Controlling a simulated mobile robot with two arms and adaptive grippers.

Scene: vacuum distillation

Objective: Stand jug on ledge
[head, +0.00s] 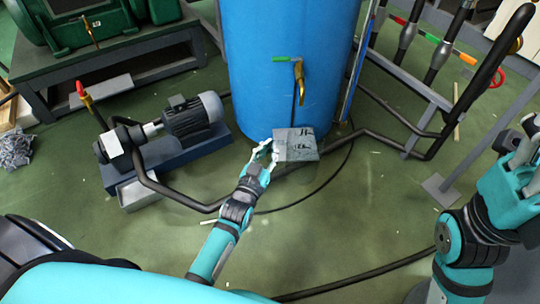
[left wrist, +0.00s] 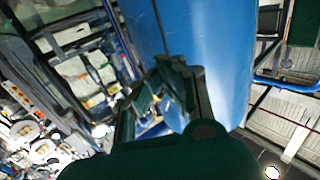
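I cannot make out a jug in either view. A grey flat-topped block or ledge (head: 297,146) with dark handwritten marks shows at the front foot of the blue tank (head: 290,60) in the head view. My left gripper (head: 266,154) is just left of the grey block, its pale fingers apart; whether they touch it I cannot tell. In the left wrist view my dark gripper (left wrist: 170,85) shows before the blue tank (left wrist: 215,50), with no held object clear. My right gripper (head: 522,150) is at the right edge, partly cut off, its fingers unclear.
A motor pump (head: 190,118) on a blue base stands left of the tank. A brass valve with a green handle (head: 287,59) hangs on the tank front. Black pipes (head: 400,135) and a grey frame are at right. Green floor in front is mostly clear, with a hose across it.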

